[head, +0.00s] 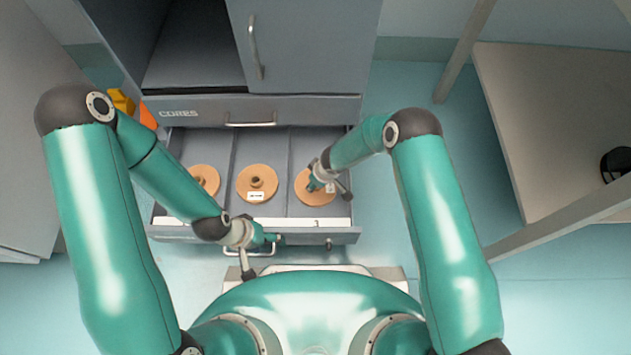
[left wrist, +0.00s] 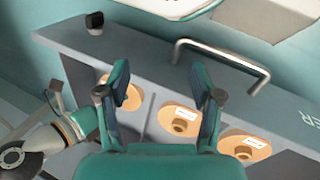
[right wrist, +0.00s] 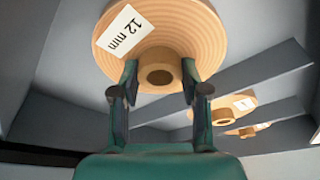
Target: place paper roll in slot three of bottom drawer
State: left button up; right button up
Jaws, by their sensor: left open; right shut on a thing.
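The bottom drawer (head: 346,234) is pulled out, with three side-by-side compartments. A tan paper roll (head: 308,197) is in the right compartment; its 12 mm label shows in the right wrist view (right wrist: 205,35). My right gripper (head: 318,182) is shut on this roll's raised core, a finger on each side (right wrist: 159,74). Whether the roll touches the drawer floor is unclear. My left gripper (head: 268,239) is open and empty at the drawer front, near its handle (head: 262,253). In the left wrist view the handle (left wrist: 222,58) lies beyond the open fingers (left wrist: 163,88).
A second roll (head: 257,176) lies in the middle compartment and a third (head: 207,176), partly hidden by my left arm, in the left one. The closed CORES drawer (head: 310,108) is above. A table (head: 545,110) stands at right; floor between is free.

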pick_arm(q)
jog(key=shift+f, duration=0.15)
pick_arm(e)
jog(key=shift+f, duration=0.1)
jog(key=o, duration=1.3)
jog(key=shift+r, duration=0.45)
jog(key=p+v, duration=0.3)
jog(key=v, duration=0.8)
jog(key=s+d+m, duration=0.1)
jog(key=s+m, duration=0.1)
jog(key=s, duration=0.2)
jog(key=s+d+m+g+y, duration=0.1)
jog(key=s+m, duration=0.1)
jog(key=s, duration=0.2)
jog(key=s+d+m+y, duration=0.1)
jog(key=s, duration=0.2)
jog(key=shift+s+d+r+m+g, duration=0.35)
jog(key=shift+s+d+m+g, duration=0.05)
pick_arm(q)
notch_tip(320, 180, up, 3)
jog(key=shift+r, duration=0.15)
pick_arm(e)
jog(key=s+d+r+m, duration=0.1)
jog(key=s+d+m, duration=0.5)
jog(key=s, duration=0.2)
jog(key=shift+s+r, duration=0.15)
jog(key=shift+r, duration=0.1)
